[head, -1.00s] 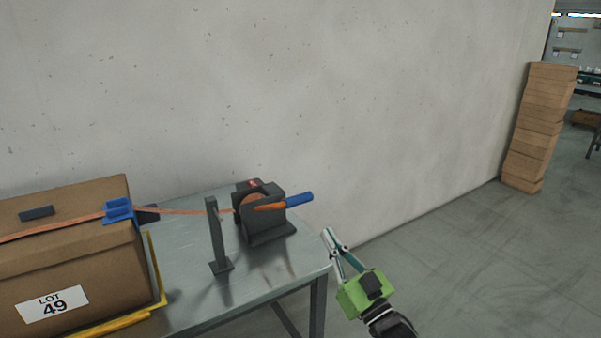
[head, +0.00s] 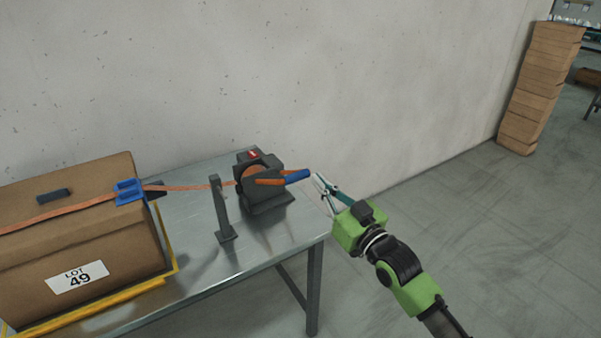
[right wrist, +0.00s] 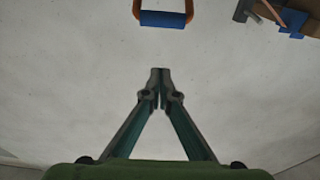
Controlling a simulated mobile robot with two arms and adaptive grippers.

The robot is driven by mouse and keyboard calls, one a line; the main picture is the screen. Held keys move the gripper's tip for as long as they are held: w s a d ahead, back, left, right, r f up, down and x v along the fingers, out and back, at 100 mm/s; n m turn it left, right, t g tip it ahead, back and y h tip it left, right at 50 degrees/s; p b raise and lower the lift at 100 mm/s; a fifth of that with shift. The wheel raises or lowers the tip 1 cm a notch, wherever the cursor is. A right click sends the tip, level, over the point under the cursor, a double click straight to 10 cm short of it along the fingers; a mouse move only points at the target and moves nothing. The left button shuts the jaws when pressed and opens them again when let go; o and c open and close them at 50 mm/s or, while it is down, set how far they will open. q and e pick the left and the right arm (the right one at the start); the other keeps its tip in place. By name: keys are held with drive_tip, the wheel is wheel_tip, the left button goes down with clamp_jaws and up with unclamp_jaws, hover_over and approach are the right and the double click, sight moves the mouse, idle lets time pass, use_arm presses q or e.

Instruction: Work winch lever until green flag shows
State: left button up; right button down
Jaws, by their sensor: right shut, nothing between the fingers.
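The dark grey winch (head: 262,190) stands on the metal table near its right end. Its orange lever with a blue grip (head: 297,176) points right. A small red flag (head: 253,154) shows on top of the winch; no green shows. My right gripper (head: 318,180) is shut and empty, its tips just right of the blue grip in the head view. In the right wrist view the blue grip (right wrist: 162,19) is ahead of the shut fingertips (right wrist: 161,73), apart from them. My left gripper is not in view.
An orange strap (head: 180,187) runs from the winch past a grey post (head: 221,210) and over a brown box (head: 75,235) labelled LOT 49. The metal table (head: 190,260) backs onto a wall. Stacked boxes (head: 538,90) stand far right; the floor between is clear.

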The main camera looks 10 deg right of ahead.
drive_tip(key=r+p, duration=0.2)
hover_over(298, 176)
drive_tip(key=shift+f, duration=0.25)
drive_tip(key=shift+s+d+f, duration=0.1)
drive_tip(key=shift+s+f, duration=0.1)
drive_tip(key=shift+f, duration=0.5)
drive_tip(key=shift+s+d+f, duration=0.1)
drive_tip(key=shift+s+f, duration=0.05)
drive_tip(key=shift+f, duration=0.5)
drive_tip(key=shift+s+f, duration=0.2)
drive_tip(key=shift+f, duration=0.5)
